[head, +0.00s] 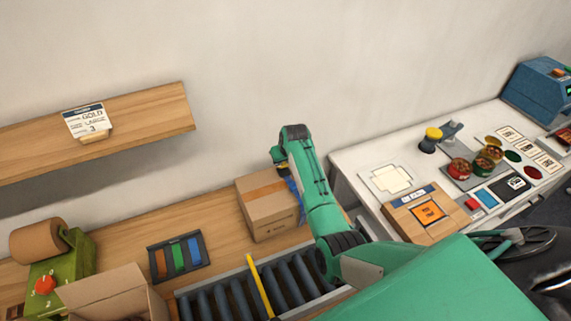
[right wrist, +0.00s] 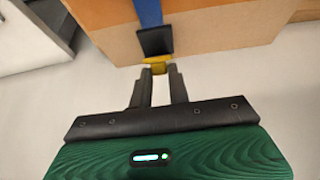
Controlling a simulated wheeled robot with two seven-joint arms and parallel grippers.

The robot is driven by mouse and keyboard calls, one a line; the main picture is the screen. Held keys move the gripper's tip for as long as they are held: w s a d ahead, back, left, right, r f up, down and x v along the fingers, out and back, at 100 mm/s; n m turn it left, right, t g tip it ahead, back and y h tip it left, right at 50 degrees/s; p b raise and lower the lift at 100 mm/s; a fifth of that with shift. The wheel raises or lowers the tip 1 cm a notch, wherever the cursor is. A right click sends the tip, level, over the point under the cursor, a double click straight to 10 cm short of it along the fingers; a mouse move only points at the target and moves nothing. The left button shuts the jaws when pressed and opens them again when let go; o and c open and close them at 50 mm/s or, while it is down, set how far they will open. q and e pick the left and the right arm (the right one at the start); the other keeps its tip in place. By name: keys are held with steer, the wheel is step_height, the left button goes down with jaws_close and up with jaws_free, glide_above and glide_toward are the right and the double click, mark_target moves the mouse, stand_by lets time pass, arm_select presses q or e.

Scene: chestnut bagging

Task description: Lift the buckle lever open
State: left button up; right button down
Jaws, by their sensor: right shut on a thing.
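A closed cardboard box (head: 268,207) stands on the wooden bench beside the roller track. A blue strap (head: 297,200) runs down its side; the strap (right wrist: 148,12) also shows in the right wrist view. A black buckle (right wrist: 155,41) sits on the strap against the box, with a yellow lever (right wrist: 158,66) at its near end. My right gripper (right wrist: 158,75) is shut on the yellow lever, its two dark fingers on either side of it. In the head view my green right arm hides the fingertips and buckle. My left gripper is not in view.
A roller conveyor (head: 243,296) with a yellow bar (head: 261,287) lies before the box. A rack of coloured strips (head: 178,257), an open carton (head: 108,293) and a paper roll (head: 38,241) are left. A white table (head: 358,165) with a button panel stands right.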

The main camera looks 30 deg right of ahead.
steer(key=shift+w+d+r+g, duration=0.1)
steer(key=shift+w+r+g, duration=0.05)
steer(key=shift+w+g, duration=0.55)
steer(key=shift+w+r+g+b, duration=0.1)
steer(key=shift+w+g+b, duration=0.25)
steer(key=shift+g+b, duration=0.7)
steer(key=shift+g, duration=0.25)
steer(key=c, duration=1.3)
jaws_free()
steer(key=shift+w, duration=0.1)
steer(key=r+b, duration=0.1)
steer(key=r, duration=0.3)
steer(key=r+b, duration=0.1)
steer(key=r, duration=0.4)
steer(key=s+r+b, duration=0.1)
steer(key=r+b, duration=0.1)
steer(key=r, duration=0.2)
steer(key=shift+r, duration=0.35)
